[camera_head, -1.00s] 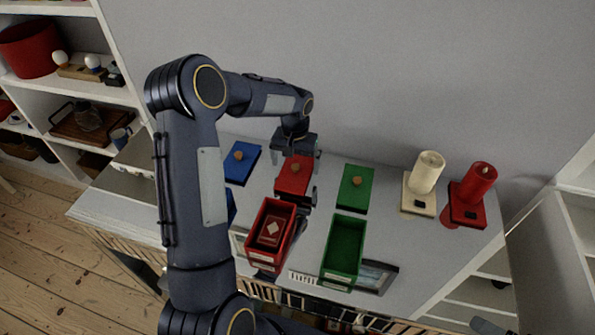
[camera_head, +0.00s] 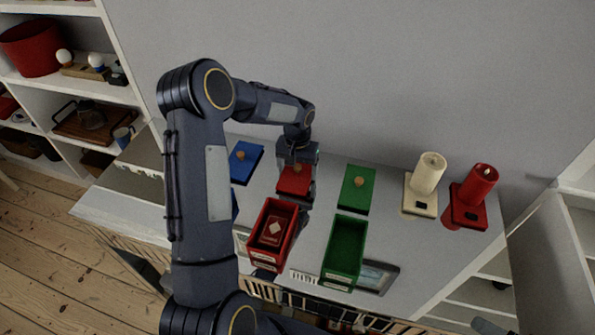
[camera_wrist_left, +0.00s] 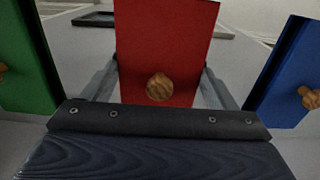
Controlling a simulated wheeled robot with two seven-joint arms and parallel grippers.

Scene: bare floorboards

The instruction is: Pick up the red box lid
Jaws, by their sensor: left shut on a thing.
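The red box lid (camera_head: 295,180) lies on the white table top, behind the open red box (camera_head: 272,236). It is a flat red panel with a round wooden knob. My left gripper (camera_head: 297,166) has come down over the lid from behind. In the left wrist view the red lid (camera_wrist_left: 168,50) stands between the two fingers (camera_wrist_left: 160,88), one on each side, with the wooden knob (camera_wrist_left: 160,87) facing the camera. The left gripper is shut on the lid. No lift off the table can be made out. My right gripper is not seen.
The blue lid (camera_head: 244,162) lies to the left and the green lid (camera_head: 357,188) to the right. The green box (camera_head: 344,250) stands in front. A cream candle (camera_head: 427,174) and a red candle (camera_head: 476,186) stand at the right. A grey wall is behind.

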